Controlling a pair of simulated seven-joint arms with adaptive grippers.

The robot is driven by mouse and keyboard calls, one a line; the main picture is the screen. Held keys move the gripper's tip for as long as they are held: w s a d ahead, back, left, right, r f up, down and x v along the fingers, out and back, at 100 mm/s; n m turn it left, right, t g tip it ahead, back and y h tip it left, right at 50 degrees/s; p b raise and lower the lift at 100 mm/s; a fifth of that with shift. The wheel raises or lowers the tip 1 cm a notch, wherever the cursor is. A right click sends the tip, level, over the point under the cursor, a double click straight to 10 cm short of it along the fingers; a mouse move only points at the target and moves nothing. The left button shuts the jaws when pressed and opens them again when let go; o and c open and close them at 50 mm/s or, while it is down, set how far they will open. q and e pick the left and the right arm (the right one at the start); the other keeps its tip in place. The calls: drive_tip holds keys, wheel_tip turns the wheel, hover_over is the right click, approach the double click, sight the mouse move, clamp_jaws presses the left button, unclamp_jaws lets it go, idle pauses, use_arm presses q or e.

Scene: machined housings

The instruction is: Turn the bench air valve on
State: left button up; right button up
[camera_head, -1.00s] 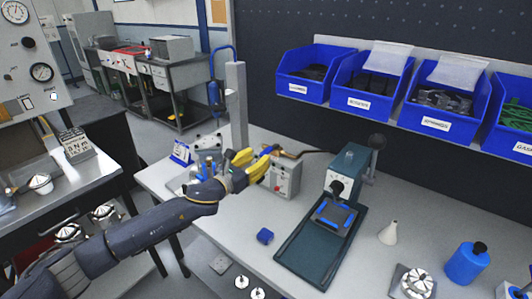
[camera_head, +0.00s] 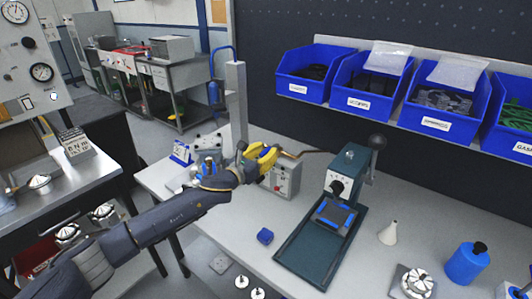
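My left gripper (camera_head: 268,156), with yellow fingers, is at the back left of the bench, in front of the upper part of a grey box (camera_head: 284,180) with small controls on its face. A copper-coloured pipe end (camera_head: 290,155) and a dark hose (camera_head: 318,152) show just right of the fingers. The air valve's handle cannot be made out clearly; the fingers may hide it. I cannot tell whether the fingers touch anything or how far they are apart. My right gripper is out of view.
A green press (camera_head: 322,225) with a lever stands right of the box. A grey post (camera_head: 236,105) rises behind my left wrist. Blue bins (camera_head: 368,103) hang above.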

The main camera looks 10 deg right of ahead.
use_arm(q)
clamp_jaws()
drive_tip(key=shift+r, duration=0.1)
idle(0.8)
